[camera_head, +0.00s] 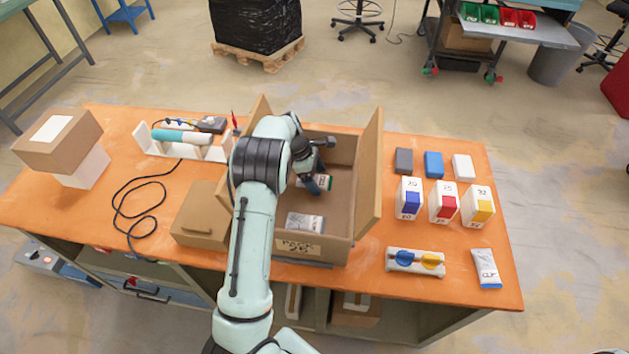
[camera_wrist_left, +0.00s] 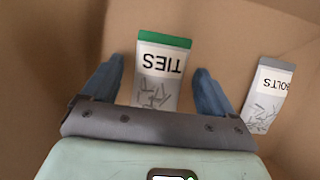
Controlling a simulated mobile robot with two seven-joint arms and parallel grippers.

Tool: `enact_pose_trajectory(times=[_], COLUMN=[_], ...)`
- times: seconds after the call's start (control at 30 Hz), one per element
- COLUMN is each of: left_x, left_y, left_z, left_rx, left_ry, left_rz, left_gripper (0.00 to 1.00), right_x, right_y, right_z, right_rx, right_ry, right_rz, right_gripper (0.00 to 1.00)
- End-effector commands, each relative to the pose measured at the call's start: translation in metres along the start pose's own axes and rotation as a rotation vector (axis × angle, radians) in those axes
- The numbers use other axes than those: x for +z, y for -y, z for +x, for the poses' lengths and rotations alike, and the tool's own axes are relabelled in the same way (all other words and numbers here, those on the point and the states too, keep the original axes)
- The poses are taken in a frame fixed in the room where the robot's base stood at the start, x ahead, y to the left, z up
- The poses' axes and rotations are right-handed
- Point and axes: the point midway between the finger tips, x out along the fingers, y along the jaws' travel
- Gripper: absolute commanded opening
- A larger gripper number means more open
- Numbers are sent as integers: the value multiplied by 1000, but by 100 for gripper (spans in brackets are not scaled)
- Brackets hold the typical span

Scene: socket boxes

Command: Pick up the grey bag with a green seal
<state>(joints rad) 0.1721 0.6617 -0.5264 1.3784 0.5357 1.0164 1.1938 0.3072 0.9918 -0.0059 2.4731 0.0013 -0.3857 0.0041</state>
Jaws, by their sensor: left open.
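The grey bag with a green seal (camera_wrist_left: 158,72), labelled TIES, lies in the open cardboard box (camera_head: 338,254). In the head view the bag (camera_head: 326,183) shows only in part beside my gripper. My left gripper (camera_head: 314,186) is inside the box, pointing down. In the left wrist view its blue fingers (camera_wrist_left: 158,88) are open, one on each side of the bag, with nothing held. The bag's lower end is hidden by the gripper body. I cannot tell whether the fingers touch it.
A second bag with a grey seal, labelled BOLTS (camera_wrist_left: 268,97), lies in the same box. The box's raised flaps (camera_head: 369,170) stand near my arm. A closed carton (camera_head: 200,222) is at left; small boxes (camera_head: 443,203) and a white bag (camera_head: 485,268) are at right.

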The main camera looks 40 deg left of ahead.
Motion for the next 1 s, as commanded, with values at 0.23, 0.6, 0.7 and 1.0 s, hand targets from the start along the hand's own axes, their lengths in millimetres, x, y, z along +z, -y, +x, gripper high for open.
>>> enact_pose_trajectory(times=[0.23,0.6,0.7,1.0], left_x=[-1,-1,-1,2], left_y=[0,0,0,0], left_z=[2,2,2,-3], left_rx=[0,-1,-1,-1], left_ry=[0,0,0,0], left_rz=[0,0,0,0], left_gripper=[87,23,23,23], right_x=[0,0,0,0], right_y=[0,0,0,0], right_z=[0,0,0,0], right_rx=[0,0,0,0], right_ry=[0,0,0,0], right_rz=[0,0,0,0], right_gripper=[40,40,40,40])
